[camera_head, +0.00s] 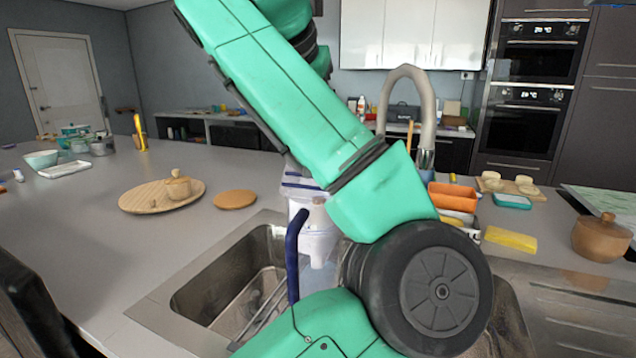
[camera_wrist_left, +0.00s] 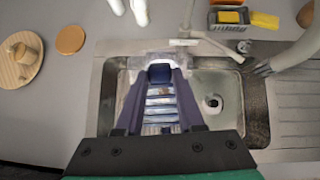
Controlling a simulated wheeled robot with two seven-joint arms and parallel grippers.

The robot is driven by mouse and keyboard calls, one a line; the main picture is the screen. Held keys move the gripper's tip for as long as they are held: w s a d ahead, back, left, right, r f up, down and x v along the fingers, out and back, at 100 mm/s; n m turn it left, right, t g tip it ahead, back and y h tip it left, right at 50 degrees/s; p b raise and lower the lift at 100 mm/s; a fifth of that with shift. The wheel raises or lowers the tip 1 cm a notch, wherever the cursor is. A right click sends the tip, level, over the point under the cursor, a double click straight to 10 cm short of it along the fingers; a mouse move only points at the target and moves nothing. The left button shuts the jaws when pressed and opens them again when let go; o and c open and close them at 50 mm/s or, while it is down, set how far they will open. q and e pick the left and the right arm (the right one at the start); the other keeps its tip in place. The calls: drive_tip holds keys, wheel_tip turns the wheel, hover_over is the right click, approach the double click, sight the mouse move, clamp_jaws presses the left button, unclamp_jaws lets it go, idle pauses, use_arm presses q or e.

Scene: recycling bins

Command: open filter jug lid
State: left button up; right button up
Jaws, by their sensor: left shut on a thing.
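The filter jug (camera_head: 318,243) stands at the sink's back edge in the head view, partly behind my green left arm. It has a pale translucent body, a curved blue handle (camera_head: 296,245) and a pale, blue-edged top (camera_head: 302,184). In the left wrist view my left gripper (camera_wrist_left: 160,72) has its dark fingers converging on a small blue part at the jug, with pale translucent jug (camera_wrist_left: 158,58) around it. I cannot tell whether this part is lid or handle, or how far the lid is raised. My right gripper is not visible.
A sink (camera_head: 222,285) lies below the jug. A tall faucet (camera_head: 408,75) stands behind. A round wooden board (camera_head: 140,198) and disc (camera_head: 234,199) lie left. An orange container (camera_head: 452,196), yellow sponge (camera_head: 510,239) and wooden pot (camera_head: 601,238) stand right.

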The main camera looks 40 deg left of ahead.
use_arm(q)
drive_tip(key=shift+s+d+r+t+y+b, duration=0.15)
drive_tip(key=shift+s+t+b, duration=0.2)
drive_tip(key=shift+b, duration=0.45)
drive_tip(key=shift+s+d+f+t+y+b, duration=0.1)
drive_tip(key=shift+s+d+t+y+b, duration=0.2)
drive_tip(key=shift+b, duration=0.45)
drive_tip(key=shift+s+d+r+t+y+b, duration=0.1)
drive_tip(key=shift+s+t+b, duration=0.3)
drive_tip(key=shift+b, duration=0.4)
drive_tip(key=shift+s+r, duration=0.15)
drive_tip(key=shift+s, duration=0.1)
drive_tip(key=shift+d+r, duration=0.1)
drive_tip(key=shift+r, duration=0.15)
drive_tip(key=o, duration=0.8)
drive_tip(key=shift+c, duration=0.4)
drive_tip(key=shift+c, duration=0.8)
